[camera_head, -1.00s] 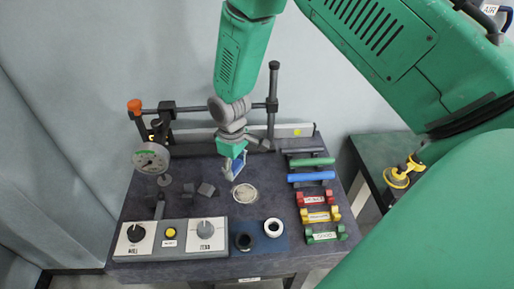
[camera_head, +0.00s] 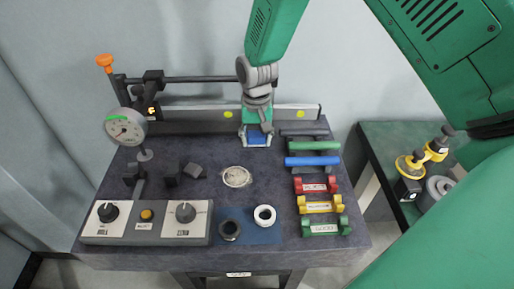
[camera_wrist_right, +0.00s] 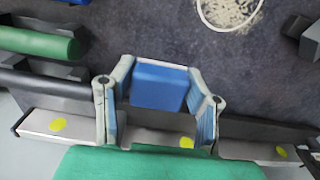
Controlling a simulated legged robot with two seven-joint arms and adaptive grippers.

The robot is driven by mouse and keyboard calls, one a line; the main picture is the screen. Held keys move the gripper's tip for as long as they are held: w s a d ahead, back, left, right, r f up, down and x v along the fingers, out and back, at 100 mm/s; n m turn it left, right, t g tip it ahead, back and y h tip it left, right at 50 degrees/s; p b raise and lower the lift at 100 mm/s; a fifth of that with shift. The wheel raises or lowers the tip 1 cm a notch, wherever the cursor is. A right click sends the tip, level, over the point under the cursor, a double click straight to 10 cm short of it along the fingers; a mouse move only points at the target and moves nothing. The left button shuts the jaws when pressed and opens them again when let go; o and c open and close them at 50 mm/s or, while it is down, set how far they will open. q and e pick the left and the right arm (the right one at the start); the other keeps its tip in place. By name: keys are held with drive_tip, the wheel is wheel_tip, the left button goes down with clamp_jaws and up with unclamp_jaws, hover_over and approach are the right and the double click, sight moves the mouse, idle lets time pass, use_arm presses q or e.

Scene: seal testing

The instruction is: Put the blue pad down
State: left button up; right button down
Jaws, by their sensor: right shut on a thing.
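The blue pad (camera_head: 259,138) is a small block between the fingers of my right gripper (camera_head: 256,143), toward the back of the dark bench (camera_head: 205,227). In the right wrist view, the blue pad (camera_wrist_right: 158,88) sits between the two jointed fingers, and my right gripper (camera_wrist_right: 160,68) is shut on it. The dark bench top shows beyond it, with the metal rail behind the fingers. I cannot tell whether the pad touches the bench. My left gripper is out of view.
Black, green (camera_head: 314,146) and blue (camera_head: 312,161) bars lie at the right, behind red, yellow and green labelled holders. A round speckled disc (camera_head: 237,177) lies mid-bench. A gauge (camera_head: 126,127) stands left. A knob panel (camera_head: 146,222) and two rings are in front.

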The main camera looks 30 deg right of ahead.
sight(263, 153)
drive_tip(key=d+f, duration=0.1)
drive_tip(key=f, duration=0.1)
drive_tip(key=d+f, duration=0.2)
drive_tip(key=shift+d+f, duration=0.2)
drive_tip(key=shift+f, duration=0.2)
drive_tip(key=shift+s, duration=0.1)
drive_tip(key=shift+a+r, duration=0.1)
drive_tip(key=shift+a, duration=0.9)
drive_tip(key=shift+a+f, duration=0.25)
drive_tip(key=shift+s+d+f, duration=0.25)
drive_tip(key=shift+d, duration=0.1)
drive_tip(key=c, duration=1.2)
unclamp_jaws()
drive_tip(key=shift+d, duration=0.1)
drive_tip(key=o, duration=0.3)
drive_tip(key=shift+o, duration=0.2)
drive_tip(key=shift+w+d+f, duration=0.15)
drive_tip(key=shift+f, duration=0.05)
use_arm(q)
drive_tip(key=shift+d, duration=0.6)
use_arm(e)
drive_tip(key=shift+r, duration=0.1)
